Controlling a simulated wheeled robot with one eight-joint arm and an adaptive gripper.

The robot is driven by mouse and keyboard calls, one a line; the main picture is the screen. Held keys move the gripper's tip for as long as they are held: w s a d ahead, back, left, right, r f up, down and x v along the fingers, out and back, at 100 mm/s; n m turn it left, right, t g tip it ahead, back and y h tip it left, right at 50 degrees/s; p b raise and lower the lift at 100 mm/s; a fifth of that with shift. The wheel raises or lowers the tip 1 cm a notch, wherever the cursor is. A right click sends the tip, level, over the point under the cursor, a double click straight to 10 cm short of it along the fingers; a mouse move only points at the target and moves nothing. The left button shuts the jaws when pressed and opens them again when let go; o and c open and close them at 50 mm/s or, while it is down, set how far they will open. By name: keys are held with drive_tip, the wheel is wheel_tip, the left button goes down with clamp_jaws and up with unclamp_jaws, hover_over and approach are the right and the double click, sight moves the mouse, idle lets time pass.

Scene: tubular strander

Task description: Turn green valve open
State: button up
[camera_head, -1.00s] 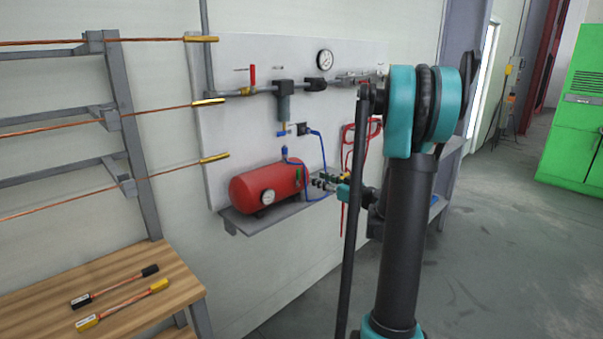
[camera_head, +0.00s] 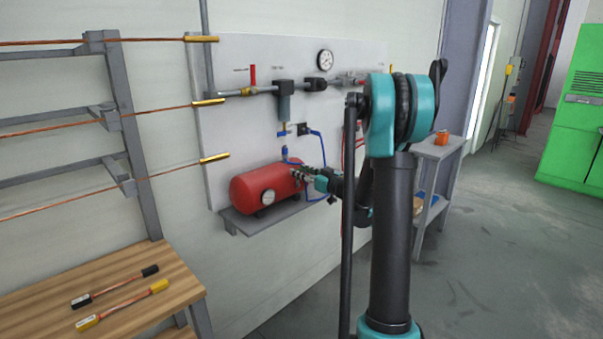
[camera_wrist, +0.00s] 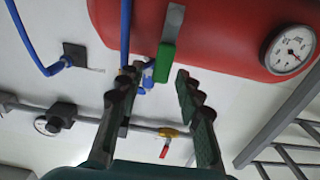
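The green valve handle (camera_wrist: 166,62) shows in the wrist view against the red tank (camera_wrist: 200,30), just beyond my fingertips and roughly between their lines. My gripper (camera_wrist: 157,78) is open, with one finger on each side and a gap between them. The left finger is close to the handle's left edge; I cannot tell if it touches. In the head view my gripper (camera_head: 299,173) is at the right end of the red tank (camera_head: 258,186), and it hides the green handle there.
Blue hoses (camera_wrist: 126,25) run close to the left finger. A gauge (camera_wrist: 290,48) is on the tank. A pipe with a red-handled valve (camera_head: 252,76) crosses the wall panel. The tank stands on a grey shelf (camera_head: 283,212). A wooden table (camera_head: 130,275) is at the lower left.

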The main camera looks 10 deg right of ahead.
clamp_jaws()
drive_tip(key=shift+d, duration=0.15)
drive_tip(key=w+d+f+m, duration=0.3)
drive_tip(key=d+f+m, duration=0.2)
drive_tip(key=m, duration=1.3)
drive_tip(key=shift+w+f, duration=0.35)
drive_tip(key=shift+f, duration=0.4)
drive_tip(key=shift+o, duration=0.7)
unclamp_jaws()
